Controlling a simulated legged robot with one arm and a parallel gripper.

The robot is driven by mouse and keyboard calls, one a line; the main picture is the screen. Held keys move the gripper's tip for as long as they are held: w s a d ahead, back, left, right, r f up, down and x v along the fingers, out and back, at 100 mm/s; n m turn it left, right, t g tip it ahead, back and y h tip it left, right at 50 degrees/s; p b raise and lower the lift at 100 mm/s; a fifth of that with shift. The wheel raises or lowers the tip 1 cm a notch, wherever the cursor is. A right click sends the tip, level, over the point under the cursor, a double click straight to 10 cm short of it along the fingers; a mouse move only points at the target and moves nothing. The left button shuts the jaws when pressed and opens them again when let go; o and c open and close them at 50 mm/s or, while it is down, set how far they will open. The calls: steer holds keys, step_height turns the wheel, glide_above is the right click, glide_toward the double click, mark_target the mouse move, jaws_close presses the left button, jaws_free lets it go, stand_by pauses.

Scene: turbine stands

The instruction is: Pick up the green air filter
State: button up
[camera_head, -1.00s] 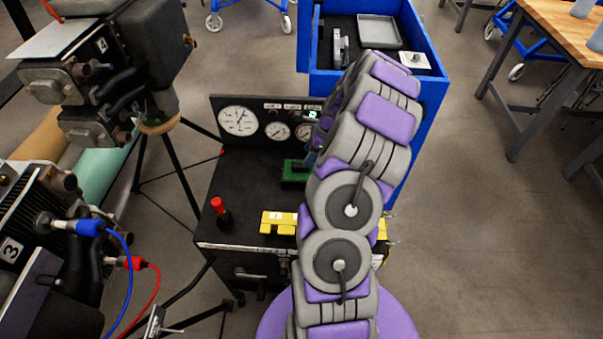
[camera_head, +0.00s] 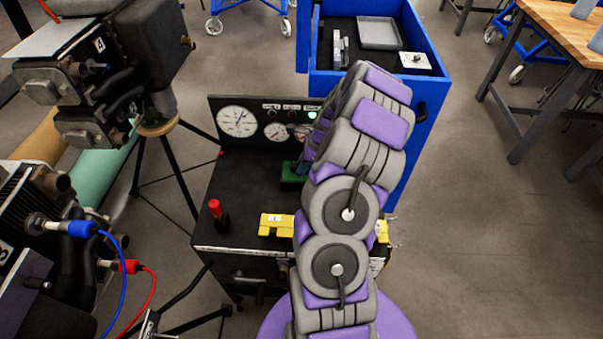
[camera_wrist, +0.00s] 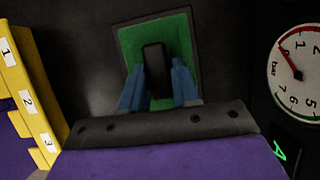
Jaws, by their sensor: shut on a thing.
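The green air filter (camera_head: 291,174) sits on the black cart top, partly hidden by my arm in the head view. In the wrist view the filter (camera_wrist: 188,40) is a green block with a dark frame and a black handle (camera_wrist: 156,70) standing up from its middle. My gripper (camera_wrist: 158,84) has its two blue fingers on either side of the handle, shut on it. In the head view my gripper is mostly hidden behind my arm.
The black cart (camera_head: 240,200) has a gauge panel (camera_head: 238,122) at its back. A yellow numbered block (camera_head: 277,225) and a red-topped item (camera_head: 216,212) stand on it. A blue cabinet (camera_head: 433,95) is behind right. Engine units on stands fill the left.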

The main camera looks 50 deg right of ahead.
steer(key=shift+a+r, duration=0.15)
steer(key=shift+a, duration=0.25)
jaws_close()
steer(key=shift+d, duration=0.4)
step_height(320, 180, up, 10)
steer(key=p, duration=0.3)
steer(key=shift+a, duration=0.15)
steer(key=shift+o, duration=0.5)
jaws_free()
jaws_close()
